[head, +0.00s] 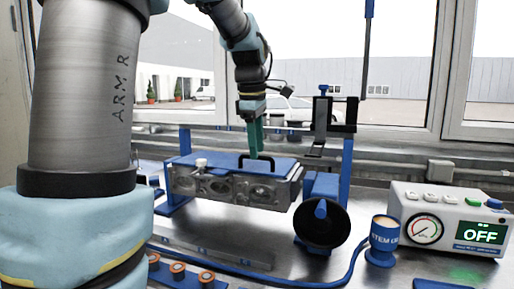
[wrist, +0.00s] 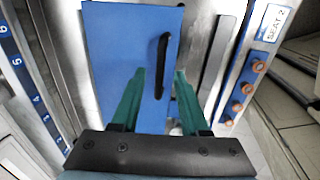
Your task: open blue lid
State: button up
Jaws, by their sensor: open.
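The blue lid (head: 226,164) lies flat on top of the grey metal engine block (head: 232,188) in the head view. It has a black arched handle (head: 257,158). In the wrist view the blue lid (wrist: 125,60) fills the upper middle, with the black handle (wrist: 162,65) along its right side. My gripper (head: 256,150) points down at the handle, with green fingers. In the wrist view my gripper (wrist: 160,75) is open, its fingertips on either side of the handle's near end. I cannot tell whether they touch it.
A black hand wheel (head: 321,224) on a blue stand is right of the block. A blue cup (head: 382,240) and a gauge box reading OFF (head: 449,222) stand further right. A blue rack (wrist: 243,95) with several copper-coloured parts is at the right in the wrist view.

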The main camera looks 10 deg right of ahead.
jog(key=shift+f, duration=0.5)
grip_shut()
dwell(1.2)
